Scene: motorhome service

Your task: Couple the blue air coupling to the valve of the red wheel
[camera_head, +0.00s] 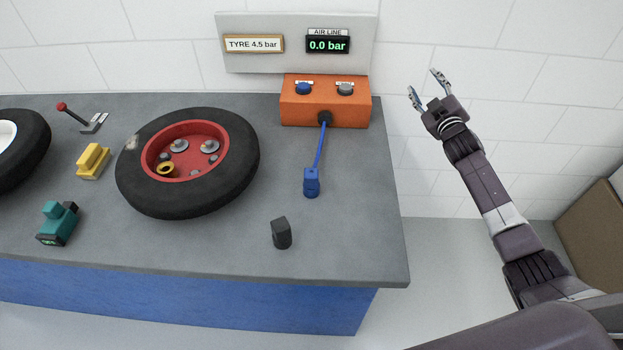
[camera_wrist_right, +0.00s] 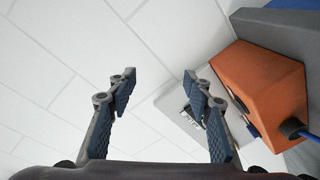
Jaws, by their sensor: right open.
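The blue air coupling (camera_head: 312,183) lies on the grey bench, joined by a blue hose (camera_head: 319,148) to an orange box (camera_head: 325,112). The red wheel (camera_head: 187,150) with its black tyre lies on the bench left of the coupling. Several metal fittings and a yellow ring (camera_head: 165,168) show inside its rim; I cannot tell which one is the valve. My right gripper (camera_head: 424,85) is open and empty, raised right of the orange box. Its fingers also show apart in the right wrist view (camera_wrist_right: 160,105), with the orange box (camera_wrist_right: 262,85) beside them. My left gripper is not in view.
A black block (camera_head: 281,233) stands near the front of the bench. A teal device (camera_head: 58,223), a yellow block (camera_head: 94,160), a red-knobbed lever (camera_head: 80,117) and another wheel (camera_head: 20,150) are at left. The air line display (camera_head: 328,44) reads 0.0 bar; a sign (camera_head: 253,44) reads TYRE 4.5 bar.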

